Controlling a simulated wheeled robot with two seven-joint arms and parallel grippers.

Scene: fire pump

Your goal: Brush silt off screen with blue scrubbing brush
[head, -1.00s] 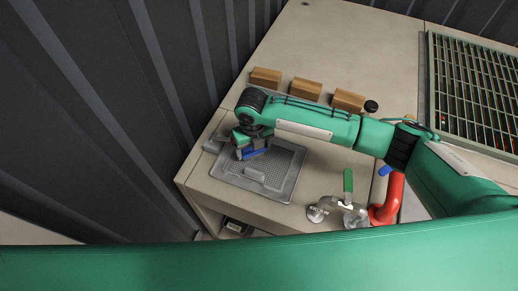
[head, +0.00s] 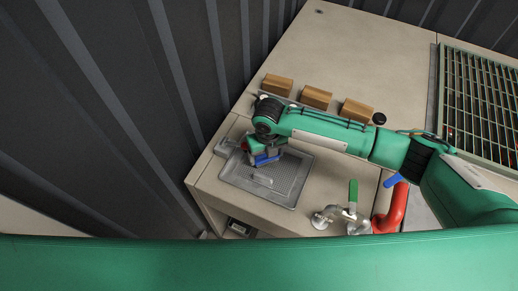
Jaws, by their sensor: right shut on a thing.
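The grey screen (head: 292,182) lies in a flat tray on the bench near its left front corner. A small pale grey lump (head: 262,181), which looks like silt, sits on the screen's middle. My right gripper (head: 262,152) is over the screen's back left part, pointing down. It is shut on the blue scrubbing brush (head: 266,160), of which a blue strip shows below the jaws. The brush is just behind the lump; I cannot tell whether it touches the screen. My left gripper is not in view.
Several wooden blocks (head: 316,97) stand in a row behind my right arm, with a black knob (head: 379,119) beside them. A green-handled valve (head: 353,194) and a red pipe (head: 391,211) stand right of the tray. A dark ribbed wall (head: 120,110) rises close on the left.

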